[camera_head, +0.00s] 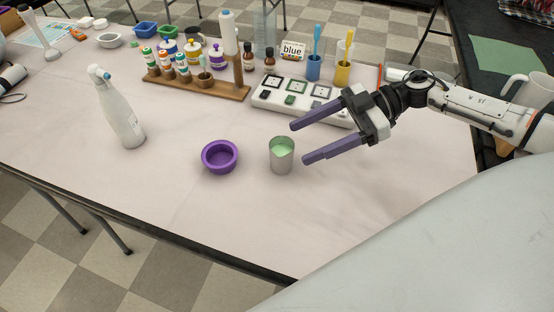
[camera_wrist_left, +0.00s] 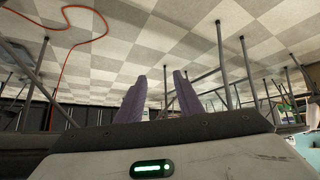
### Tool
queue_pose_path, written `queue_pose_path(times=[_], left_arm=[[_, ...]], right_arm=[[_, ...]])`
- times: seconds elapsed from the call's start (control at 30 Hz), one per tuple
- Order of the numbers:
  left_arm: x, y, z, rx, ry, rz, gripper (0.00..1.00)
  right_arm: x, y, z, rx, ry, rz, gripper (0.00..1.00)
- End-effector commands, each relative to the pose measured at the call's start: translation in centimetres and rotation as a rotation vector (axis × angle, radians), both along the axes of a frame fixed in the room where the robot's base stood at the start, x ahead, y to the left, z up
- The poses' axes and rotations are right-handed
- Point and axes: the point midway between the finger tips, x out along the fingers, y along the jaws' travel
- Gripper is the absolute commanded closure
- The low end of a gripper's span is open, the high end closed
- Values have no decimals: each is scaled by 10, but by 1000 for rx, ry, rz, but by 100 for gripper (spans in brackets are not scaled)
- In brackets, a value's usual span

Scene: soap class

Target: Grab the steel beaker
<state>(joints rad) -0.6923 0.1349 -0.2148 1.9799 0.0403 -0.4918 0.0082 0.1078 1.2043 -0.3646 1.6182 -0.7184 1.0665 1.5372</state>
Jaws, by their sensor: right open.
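The steel beaker (camera_head: 282,160) stands upright on the table, with pale green contents showing at its open top. My right gripper (camera_head: 298,143) is open and empty. Its two purple fingers point left, just right of the beaker, and the lower fingertip is close to the beaker's right side. I cannot tell whether they touch. My left gripper (camera_wrist_left: 160,80) shows only in the left wrist view. Its two purple fingers are apart with nothing between them, and a checkered floor lies beyond.
A purple bowl (camera_head: 220,157) sits left of the beaker, and a white spray bottle (camera_head: 120,115) farther left. Behind stand a white tray with square pads (camera_head: 265,103), a wooden rack (camera_head: 210,90) of small bottles, and blue (camera_head: 314,70) and yellow cups (camera_head: 342,75). The table front is clear.

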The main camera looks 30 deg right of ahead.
Motion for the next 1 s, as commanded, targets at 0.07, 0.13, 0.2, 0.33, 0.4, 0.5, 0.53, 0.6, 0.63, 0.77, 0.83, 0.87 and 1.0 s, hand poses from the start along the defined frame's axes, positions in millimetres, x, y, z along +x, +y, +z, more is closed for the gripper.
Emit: queue_pose_path(times=[0.07,0.13,0.2,0.33,0.4,0.5,0.53,0.6,0.63,0.77,0.83,0.87,1.0], left_arm=[[0,-1,-14,1,-1,-3,66],[1,-1,-19,2,1,-4,66],[2,-2,-20,2,-3,-5,66],[4,-3,-17,0,-11,-4,66],[5,-3,-16,-2,-11,-4,66],[5,-3,-16,-2,-11,-4,66],[5,-3,-16,-3,-11,-3,66],[5,-3,-16,-3,-11,-3,66],[5,-3,-16,-3,-11,-3,66],[5,-3,-18,-3,-11,-3,66],[5,-3,-19,-4,-12,-3,66],[5,-3,-19,-4,-12,-3,66],[7,-3,-19,-5,-13,-2,66]], right_arm=[[0,0,-16,-1,0,0,35],[0,0,-23,0,0,0,35],[0,1,-28,0,-1,0,35],[4,14,-32,4,-4,2,35],[8,24,-36,4,-4,2,35],[12,36,-41,5,-2,0,35],[12,39,-43,4,-2,0,35],[14,43,-45,1,-2,1,35],[14,45,-45,2,-3,0,35],[20,55,-51,4,-4,0,35],[26,64,-56,6,-4,1,35],[28,67,-59,4,-3,1,35],[33,83,-66,3,-1,1,35]])
